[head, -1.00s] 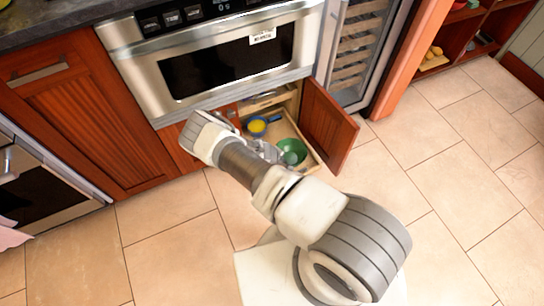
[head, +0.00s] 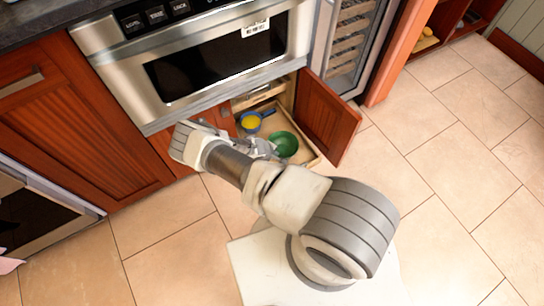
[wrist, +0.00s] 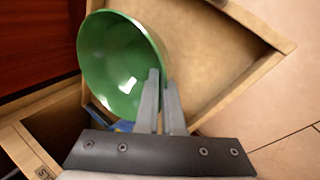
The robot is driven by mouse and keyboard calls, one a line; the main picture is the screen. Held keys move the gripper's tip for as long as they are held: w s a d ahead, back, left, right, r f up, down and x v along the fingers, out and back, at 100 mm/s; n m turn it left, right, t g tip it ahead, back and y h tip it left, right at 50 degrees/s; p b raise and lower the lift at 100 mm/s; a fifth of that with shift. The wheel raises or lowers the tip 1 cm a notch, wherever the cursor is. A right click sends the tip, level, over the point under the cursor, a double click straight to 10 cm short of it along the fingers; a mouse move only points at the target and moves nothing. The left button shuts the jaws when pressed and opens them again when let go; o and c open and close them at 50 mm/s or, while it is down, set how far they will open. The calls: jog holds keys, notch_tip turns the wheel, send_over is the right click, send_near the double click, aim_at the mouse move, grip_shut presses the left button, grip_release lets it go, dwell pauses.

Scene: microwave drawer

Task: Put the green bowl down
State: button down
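The green bowl (head: 285,145) is over the floor of the pulled-out wooden drawer (head: 311,161), under the microwave. In the wrist view the bowl (wrist: 118,62) is large, its hollow facing the camera. My gripper (wrist: 161,75) has its two fingers close together at the bowl's rim, one inside and one outside, so it is shut on the rim. In the head view my gripper (head: 268,149) is beside the bowl's left side and partly hidden by my arm. I cannot tell whether the bowl touches the drawer floor.
A blue pan (head: 250,122) with something yellow in it is in the drawer, left of and behind the bowl. An open cabinet door (head: 327,117) stands to the right of the drawer. The microwave (head: 208,66) is above. Bare drawer floor (wrist: 215,65) shows beside the bowl.

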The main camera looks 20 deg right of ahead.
jog(key=shift+w+f+b, duration=0.1)
jog(key=shift+f+b, duration=0.2)
jog(key=shift+f, duration=0.75)
jog(key=shift+f, duration=0.1)
jog(key=c, duration=1.1)
grip_release()
jog(key=shift+o, duration=0.2)
